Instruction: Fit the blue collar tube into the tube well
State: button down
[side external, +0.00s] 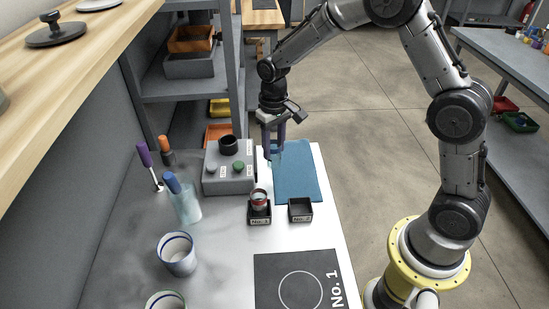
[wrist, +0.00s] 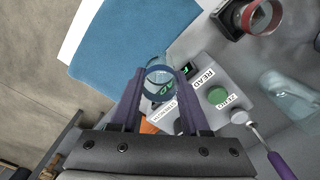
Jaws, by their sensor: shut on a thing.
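My gripper (side external: 273,142) is shut on a clear tube with a blue collar (wrist: 160,70). In the side view the tube shows faintly (side external: 276,156) below the fingers, above the blue mat's left edge, and its collar is hard to make out. In the wrist view the tube is between the purple fingertips (wrist: 160,82), seen almost end-on. The tube well (side external: 228,144) appears as a black round socket on top of the grey meter box (side external: 238,181), left of my gripper and apart from the tube. I cannot make out the well in the wrist view.
The meter box has a green button (wrist: 217,95) and a grey knob. A red-collared tube (side external: 259,197) stands in a black holder; another holder (side external: 300,209) is empty. The blue mat (side external: 297,178) is clear. A glass (side external: 186,206) and cups (side external: 178,255) stand at left.

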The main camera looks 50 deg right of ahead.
jog(key=shift+n, duration=0.9)
jog(key=shift+s+r, duration=0.2)
jog(key=shift+s, duration=0.1)
jog(key=w+a+r, duration=0.2)
jog(key=w+r, duration=0.4)
jog(key=w+a+r+n, duration=0.1)
jog(key=w+a+r, duration=0.1)
jog(key=w+r, duration=0.3)
jog(key=w, duration=0.2)
jog(key=shift+w+a+r, duration=0.3)
jog(key=shift+r, duration=0.1)
jog(key=shift+f, duration=2.9)
jog(key=shift+f, duration=2.15)
jog(key=shift+c, duration=1.5)
grip_release()
